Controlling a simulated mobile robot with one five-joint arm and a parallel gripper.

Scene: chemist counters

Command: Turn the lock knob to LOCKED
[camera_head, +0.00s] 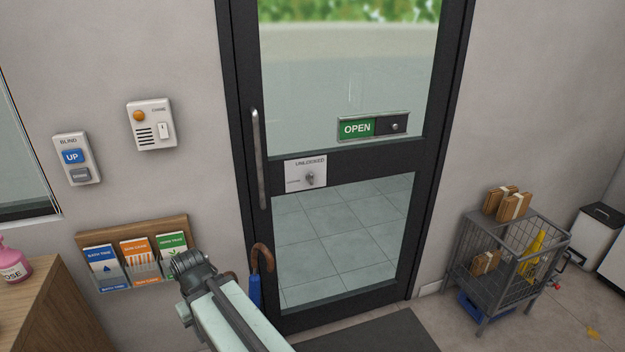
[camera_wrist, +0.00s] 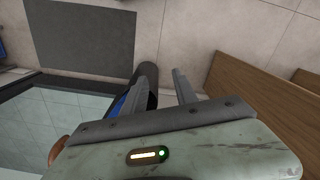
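The lock knob (camera_head: 310,178) is a small grey knob on a white plate (camera_head: 293,185) on the glass door's dark middle rail. The plate reads UNLOCKED at the top, with a smaller label at its left. The knob appears to point up toward UNLOCKED. In the wrist view my gripper (camera_wrist: 166,74) has its two grey fingers apart, with nothing seen held between them. It points down toward the floor. In the head view my pale green arm is low, left of and below the knob, well apart from it; the fingers cannot be made out there.
A vertical door handle (camera_head: 258,158) stands left of the plate, and an OPEN sign (camera_head: 373,127) is above right. A blue umbrella with a brown hook (camera_head: 263,258) is close to my arm. A leaflet rack (camera_head: 180,224) hangs at left. A wire cart (camera_head: 508,262) stands at right.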

